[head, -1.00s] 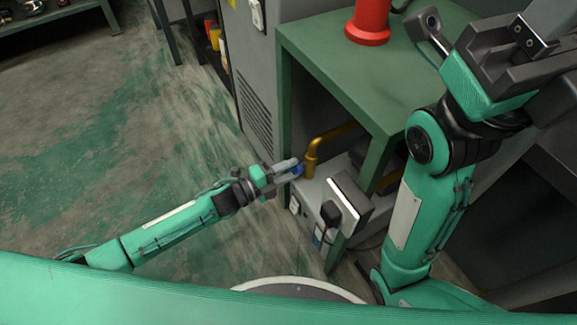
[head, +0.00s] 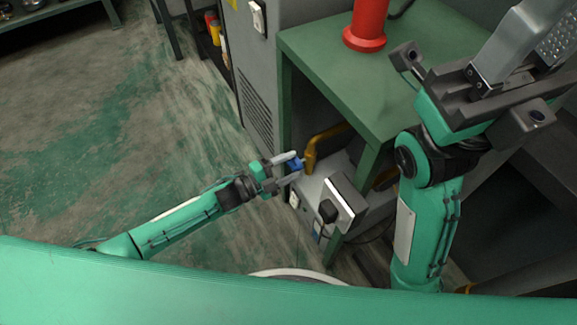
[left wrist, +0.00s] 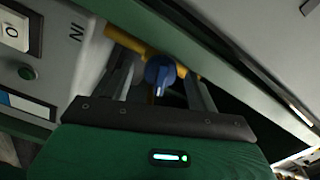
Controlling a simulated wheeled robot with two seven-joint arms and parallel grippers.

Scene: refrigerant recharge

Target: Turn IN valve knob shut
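The blue IN valve knob (head: 295,164) sits on a brass pipe (head: 312,152) at the grey unit under the green table. My left gripper (head: 291,168) reaches it from the left, with one finger on each side. In the left wrist view the knob (left wrist: 159,72) stands between the spread fingers (left wrist: 160,85), with a visible gap on each side. The IN label (left wrist: 76,33) reads upside down beside it. My right gripper (head: 472,85) is raised at the upper right, its fingers wide apart. A grey metal part shows by them; I cannot tell whether they touch it.
The green table (head: 350,75) carries a red cylinder (head: 366,28), and its legs flank the unit. A grey vented cabinet (head: 258,90) stands behind. The floor at left is clear.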

